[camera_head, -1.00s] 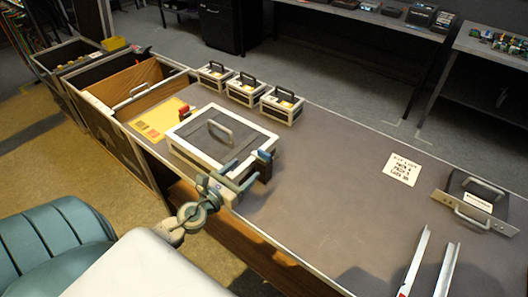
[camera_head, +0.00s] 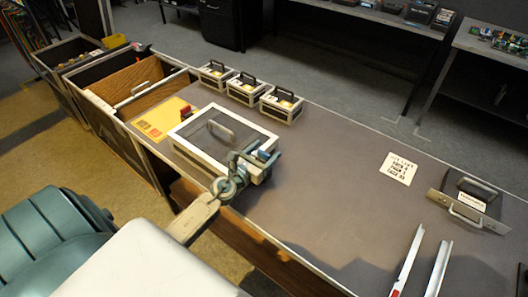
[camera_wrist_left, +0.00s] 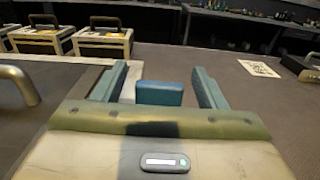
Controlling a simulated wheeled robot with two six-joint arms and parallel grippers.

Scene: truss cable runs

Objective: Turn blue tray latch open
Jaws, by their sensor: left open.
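The tray (camera_head: 178,141) is a white-rimmed box with a dark grey lid and a grey bar handle (camera_head: 221,130). Its blue latch (camera_head: 263,155) is at the front right corner, partly hidden by my left gripper (camera_head: 254,160). In the left wrist view the blue latch (camera_wrist_left: 160,93) shows as a blue block between the two fingers of my left gripper (camera_wrist_left: 160,84). The fingers are open, with a gap on each side of the latch.
Several small cases (camera_head: 245,88) stand along the table's back edge. A yellow sheet (camera_head: 157,121) lies left of the tray. A printed card (camera_head: 398,168), a plate with a handle (camera_head: 467,207) and metal rails (camera_head: 423,262) lie to the right. The table's middle is clear.

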